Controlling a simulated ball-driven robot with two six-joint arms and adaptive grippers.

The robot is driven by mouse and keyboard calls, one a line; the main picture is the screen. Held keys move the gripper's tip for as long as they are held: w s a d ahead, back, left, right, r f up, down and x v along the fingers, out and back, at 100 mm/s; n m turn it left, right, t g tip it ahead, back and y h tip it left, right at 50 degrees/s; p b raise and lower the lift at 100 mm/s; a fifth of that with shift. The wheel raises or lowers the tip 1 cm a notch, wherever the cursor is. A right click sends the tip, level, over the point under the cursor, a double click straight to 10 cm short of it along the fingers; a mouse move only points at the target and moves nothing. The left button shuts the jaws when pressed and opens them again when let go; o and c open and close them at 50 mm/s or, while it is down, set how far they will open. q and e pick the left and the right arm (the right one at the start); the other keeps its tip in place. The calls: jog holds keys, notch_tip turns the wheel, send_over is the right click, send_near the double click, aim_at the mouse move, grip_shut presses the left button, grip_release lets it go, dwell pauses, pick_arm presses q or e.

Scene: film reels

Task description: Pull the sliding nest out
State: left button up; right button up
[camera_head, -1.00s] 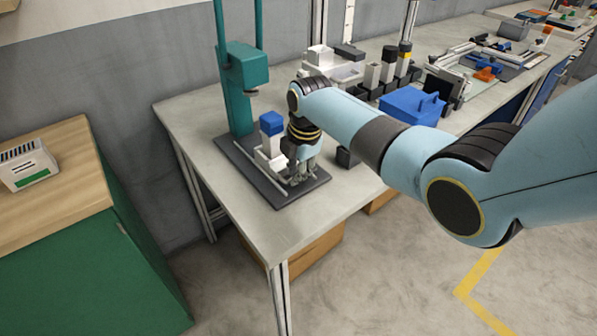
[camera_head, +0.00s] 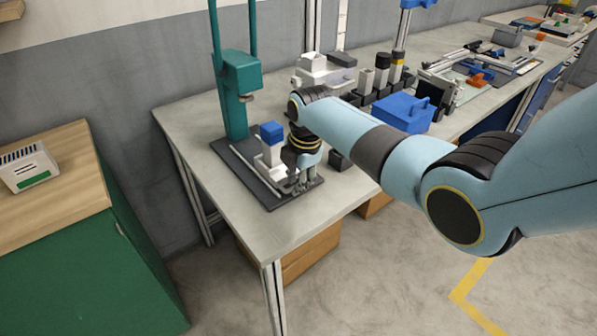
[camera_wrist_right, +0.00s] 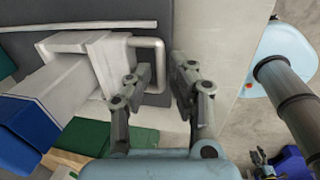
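The sliding nest (camera_head: 270,160) is a white block with a blue piece (camera_head: 272,132) on top. It sits on the dark base plate (camera_head: 265,195) in front of the teal press (camera_head: 238,90). In the right wrist view, the nest (camera_wrist_right: 95,62) has a pale loop handle (camera_wrist_right: 159,62) on its side. My right gripper (camera_head: 303,187) is low over the plate beside the nest. In the wrist view its fingers (camera_wrist_right: 161,72) are apart, with the handle's outer bar between their tips; I see no firm contact.
On the table (camera_head: 320,205) behind my right arm stand a blue box (camera_head: 403,112) and several dark and white blocks. The table's front edge is close to the plate. A wooden-topped green cabinet (camera_head: 60,270) stands at the left.

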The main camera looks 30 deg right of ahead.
notch_tip(320, 180, up, 12)
jog(key=s, duration=0.2)
jog(key=shift+s+f, duration=0.2)
jog(key=shift+d, duration=0.1)
